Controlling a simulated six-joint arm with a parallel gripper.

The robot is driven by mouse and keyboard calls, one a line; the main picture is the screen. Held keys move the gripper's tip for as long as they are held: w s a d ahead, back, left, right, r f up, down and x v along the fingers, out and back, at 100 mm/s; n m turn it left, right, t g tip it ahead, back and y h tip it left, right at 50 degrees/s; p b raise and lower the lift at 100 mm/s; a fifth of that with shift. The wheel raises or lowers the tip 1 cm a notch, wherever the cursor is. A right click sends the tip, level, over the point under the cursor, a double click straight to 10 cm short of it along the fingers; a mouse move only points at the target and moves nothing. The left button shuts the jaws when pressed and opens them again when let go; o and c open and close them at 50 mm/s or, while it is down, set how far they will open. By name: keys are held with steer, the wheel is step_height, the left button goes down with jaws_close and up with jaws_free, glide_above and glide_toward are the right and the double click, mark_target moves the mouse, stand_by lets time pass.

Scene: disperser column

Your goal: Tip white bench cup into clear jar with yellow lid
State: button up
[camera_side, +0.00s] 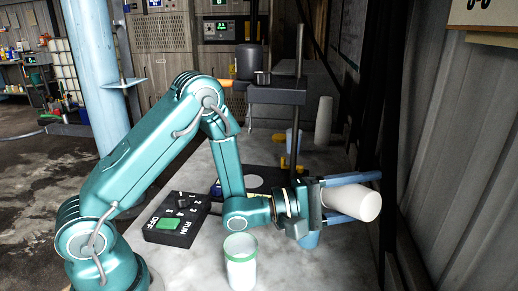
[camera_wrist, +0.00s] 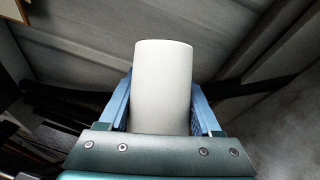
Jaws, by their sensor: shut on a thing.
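A plain white cup (camera_side: 362,204) is held between the blue fingers of my gripper (camera_side: 366,198), shut on its sides. In the side view the cup lies nearly level, its free end pointing right and slightly down, raised above the bench. The wrist view shows the cup (camera_wrist: 163,88) centred between both fingers (camera_wrist: 160,105); its contents cannot be seen. I cannot make out a clear jar with a yellow lid. A pale jar with a green rim (camera_side: 241,270) stands upright on the bench, in front and left of my gripper. Small yellow parts (camera_side: 291,168) show behind the gripper.
A black control box (camera_side: 174,222) with a green switch lies left of my gripper. The disperser stand, with its dark head (camera_side: 275,92) and pole, rises behind. A white cylinder (camera_side: 323,122) and pale blue cup (camera_side: 293,140) stand at the back. A corrugated wall (camera_side: 455,150) closes the right side.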

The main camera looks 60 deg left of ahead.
steer(key=shift+d, duration=0.3)
steer(key=shift+s+d+f+m+g, duration=0.15)
steer(key=shift+m+g, duration=0.25)
steer(key=shift+m, duration=0.5)
steer(key=s+d+m+g+h, duration=0.25)
steer(key=m+g, duration=0.35)
steer(key=m, duration=0.4)
steer(key=s+d+m+g+h, duration=0.15)
steer(key=d+m+g, duration=0.3)
steer(key=m, duration=0.55)
step_height(320, 180, up, 5)
steer(key=w+a+m+y, duration=0.1)
steer(key=w+m, duration=0.1)
steer(key=m, duration=0.4)
steer(key=shift+a+r+m, duration=0.2)
steer(key=shift+a+m, duration=0.05)
steer(key=shift+m, duration=0.05)
steer(key=shift+w, duration=0.1)
